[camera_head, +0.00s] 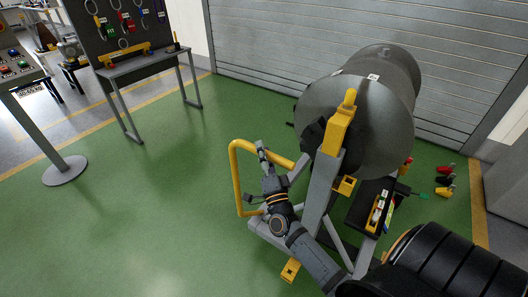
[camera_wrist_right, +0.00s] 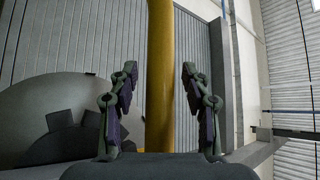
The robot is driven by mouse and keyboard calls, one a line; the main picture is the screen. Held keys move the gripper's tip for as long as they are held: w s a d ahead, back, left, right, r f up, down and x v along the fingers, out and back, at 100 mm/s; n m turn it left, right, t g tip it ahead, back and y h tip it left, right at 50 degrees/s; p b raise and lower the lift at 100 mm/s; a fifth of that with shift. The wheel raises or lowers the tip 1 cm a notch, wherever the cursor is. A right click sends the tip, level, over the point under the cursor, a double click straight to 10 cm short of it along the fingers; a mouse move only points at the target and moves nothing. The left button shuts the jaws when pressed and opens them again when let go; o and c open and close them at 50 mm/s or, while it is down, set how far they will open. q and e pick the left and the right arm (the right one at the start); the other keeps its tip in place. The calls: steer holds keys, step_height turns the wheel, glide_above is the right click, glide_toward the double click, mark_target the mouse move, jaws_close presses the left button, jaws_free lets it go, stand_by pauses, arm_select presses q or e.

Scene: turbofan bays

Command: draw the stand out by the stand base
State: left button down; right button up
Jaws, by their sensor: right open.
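The stand (camera_head: 318,195) is a grey frame with yellow fittings. It carries a large grey cylindrical engine (camera_head: 385,105). A bent yellow tube handle (camera_head: 236,178) sticks out from the stand's left side, low down. My right gripper (camera_head: 262,150) is at the upper bar of this handle. In the right wrist view the yellow tube (camera_wrist_right: 160,75) runs upright between the two open fingers (camera_wrist_right: 160,100), with a gap on both sides. The stand's foot (camera_head: 290,270) shows a yellow end on the floor. Part of the base is hidden behind my right arm. My left gripper is not in view.
A grey roller shutter (camera_head: 270,40) stands behind the engine. A grey table (camera_head: 150,65) with a tool board is at the upper left. A round-footed console post (camera_head: 65,170) stands left. Small coloured items (camera_head: 445,180) lie at right. Green floor (camera_head: 140,220) left of the stand is clear.

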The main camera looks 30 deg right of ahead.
jaws_close()
stand_by(0.3)
